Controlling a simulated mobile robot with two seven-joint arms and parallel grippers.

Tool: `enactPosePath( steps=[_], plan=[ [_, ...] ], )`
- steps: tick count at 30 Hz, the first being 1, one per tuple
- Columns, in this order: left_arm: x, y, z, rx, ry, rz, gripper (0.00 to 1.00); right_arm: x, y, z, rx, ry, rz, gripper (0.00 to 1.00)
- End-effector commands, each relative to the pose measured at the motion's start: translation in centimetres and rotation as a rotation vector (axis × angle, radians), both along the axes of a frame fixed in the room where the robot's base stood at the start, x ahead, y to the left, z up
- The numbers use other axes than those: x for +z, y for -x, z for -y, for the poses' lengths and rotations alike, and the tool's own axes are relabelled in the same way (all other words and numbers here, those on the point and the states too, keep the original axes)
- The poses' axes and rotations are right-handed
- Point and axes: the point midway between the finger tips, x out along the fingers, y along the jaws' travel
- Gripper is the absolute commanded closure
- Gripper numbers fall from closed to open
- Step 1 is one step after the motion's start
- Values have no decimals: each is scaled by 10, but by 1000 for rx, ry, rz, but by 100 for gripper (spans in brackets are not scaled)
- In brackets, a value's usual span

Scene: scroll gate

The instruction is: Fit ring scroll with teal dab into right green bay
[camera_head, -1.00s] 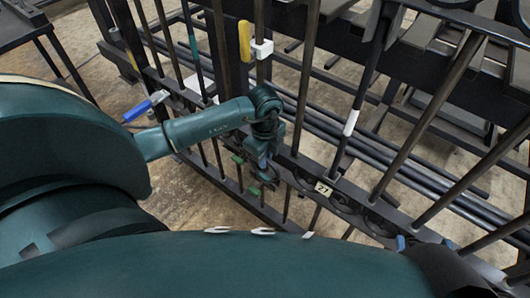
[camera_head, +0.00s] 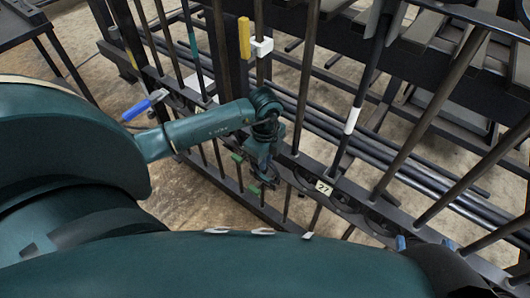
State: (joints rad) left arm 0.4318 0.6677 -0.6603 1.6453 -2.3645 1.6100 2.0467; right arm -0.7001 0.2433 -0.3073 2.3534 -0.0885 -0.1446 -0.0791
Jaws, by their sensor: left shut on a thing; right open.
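My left gripper (camera_head: 258,172) is at the dark gate (camera_head: 375,208), low beside its upright bars. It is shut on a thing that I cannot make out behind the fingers. Two green marks, an upper one (camera_head: 237,158) and a lower one (camera_head: 253,190), show just left of and below the gripper; I cannot tell how the bays lie around them. Dark curled pieces (camera_head: 345,201) sit along the gate's rail to the right. I see no teal dab on any of them. My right gripper (camera_head: 424,245) shows only as two blue tips set apart at the lower right, open, mostly hidden.
A tag marked 27 (camera_head: 324,187) is on the rail. A yellow handle (camera_head: 244,38) and a blue-handled tool (camera_head: 145,105) are at the gate's left part. Dark racks and long rods lie behind the bars. My own arm blocks the lower view.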

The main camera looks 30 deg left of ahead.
Motion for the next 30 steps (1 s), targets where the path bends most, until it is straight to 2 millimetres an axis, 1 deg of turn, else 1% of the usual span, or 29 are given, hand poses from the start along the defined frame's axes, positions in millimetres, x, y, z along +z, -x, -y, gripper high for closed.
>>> enactPosePath(
  steps=[5, 6, 15, 22, 26, 30],
  plan=[
    [-2, 0, 0, 0, 0, 1, 100, -1, 0, 0, 0, 0, 0, 42],
    [-3, 0, 0, 0, 0, 1, 88, -1, 0, 0, 0, 0, 0, 42],
    [-2, 0, 0, 0, 0, 0, 64, -1, 0, 0, 0, 0, 0, 42],
    [-3, 0, 0, 0, 0, 0, 64, -1, 0, 0, 1, 0, 3, 42],
    [-1, 0, 0, 0, 0, 1, 64, 6, 0, -2, 9, -2, 40, 42],
    [31, -1, 0, -2, -1, 5, 64, 8, 0, 1, -6, 0, -26, 42]
  ],
)
